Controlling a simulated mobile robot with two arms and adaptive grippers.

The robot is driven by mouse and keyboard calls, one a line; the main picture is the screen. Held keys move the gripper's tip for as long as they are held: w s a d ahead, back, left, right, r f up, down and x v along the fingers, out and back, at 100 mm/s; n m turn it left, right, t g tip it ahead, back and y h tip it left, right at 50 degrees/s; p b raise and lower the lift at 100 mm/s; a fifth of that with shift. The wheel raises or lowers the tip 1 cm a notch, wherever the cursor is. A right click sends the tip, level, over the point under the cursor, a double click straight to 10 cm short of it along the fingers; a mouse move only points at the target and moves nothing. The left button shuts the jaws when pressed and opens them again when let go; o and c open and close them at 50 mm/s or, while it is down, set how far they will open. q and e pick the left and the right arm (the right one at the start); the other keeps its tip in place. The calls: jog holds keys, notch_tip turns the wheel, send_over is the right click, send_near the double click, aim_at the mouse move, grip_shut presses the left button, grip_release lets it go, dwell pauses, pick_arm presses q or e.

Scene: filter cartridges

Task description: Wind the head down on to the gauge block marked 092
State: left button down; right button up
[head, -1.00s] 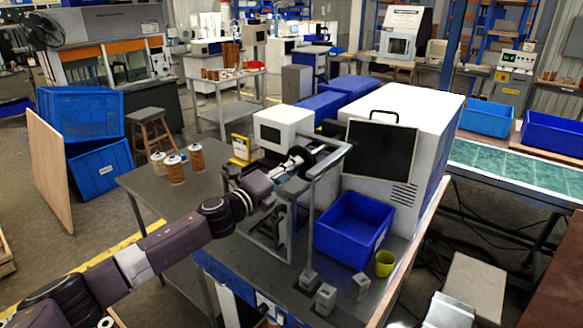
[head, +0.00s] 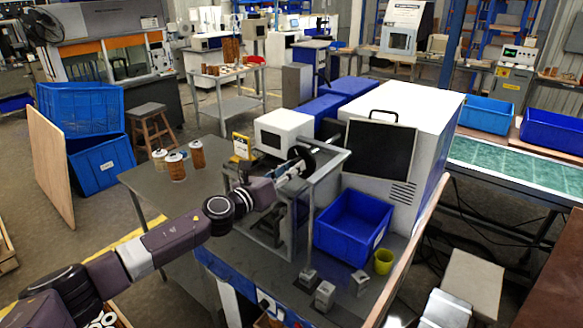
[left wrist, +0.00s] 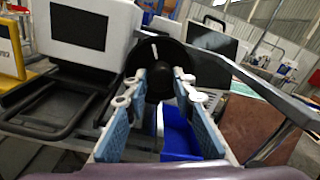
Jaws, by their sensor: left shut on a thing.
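The head's black handwheel (head: 301,159) sits on top of the grey metal press frame (head: 333,160) on the bench. It also shows in the left wrist view (left wrist: 160,58), with a pale bar across its face. My left gripper (head: 292,168) is at the handwheel, its two fingers (left wrist: 160,88) on either side and shut on it. Small grey gauge blocks stand at the bench's front: one by the frame's leg (head: 308,276), one nearer the edge (head: 325,293) and one to the right (head: 360,283). Their markings are too small to read. The head's lower part is mostly hidden. My right gripper is out of view.
A blue bin (head: 350,228) and a yellow-green cup (head: 384,261) stand right of the frame. A large white cabinet with a dark screen (head: 381,153) is behind them. Filter cartridges (head: 197,154) and a yellow sign (head: 242,146) stand on the bench's left part.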

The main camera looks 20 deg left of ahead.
pick_arm(q)
jog(key=shift+f+m, duration=0.1)
jog(key=shift+m, duration=0.4)
jog(key=c, duration=1.6)
grip_release()
jog(key=shift+v, duration=6.05)
jog(key=shift+a, duration=0.1)
